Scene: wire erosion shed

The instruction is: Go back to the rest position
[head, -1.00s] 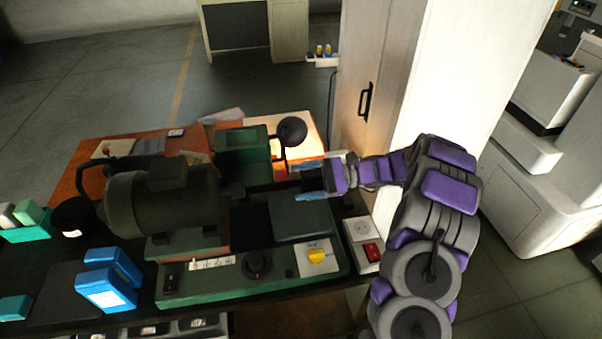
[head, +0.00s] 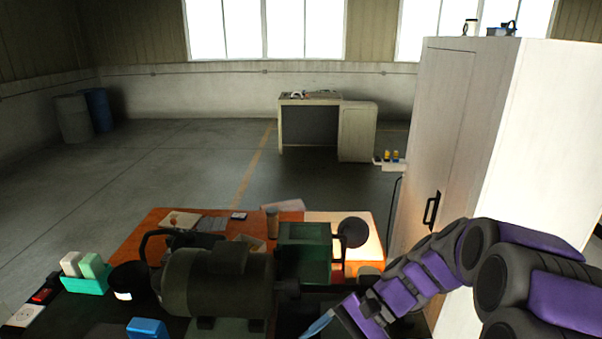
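My arm comes in from the lower right of the head view, with grey joints and purple covers. My gripper (head: 320,325) is at the bottom edge, just right of the machine, and only a blue finger part shows. The rest of it is cut off by the frame, so I cannot tell whether it is open or shut or holds anything. The dark green machine with its motor (head: 215,283) stands on the bench to the left of my gripper. A round black handwheel (head: 354,232) is at its right end.
A tall white cabinet (head: 445,130) stands close behind my arm on the right. A teal holder with blocks (head: 87,278) and a blue block (head: 147,328) lie at left. An orange table (head: 150,228) is behind the machine. A desk (head: 356,130) stands far back; the floor between is open.

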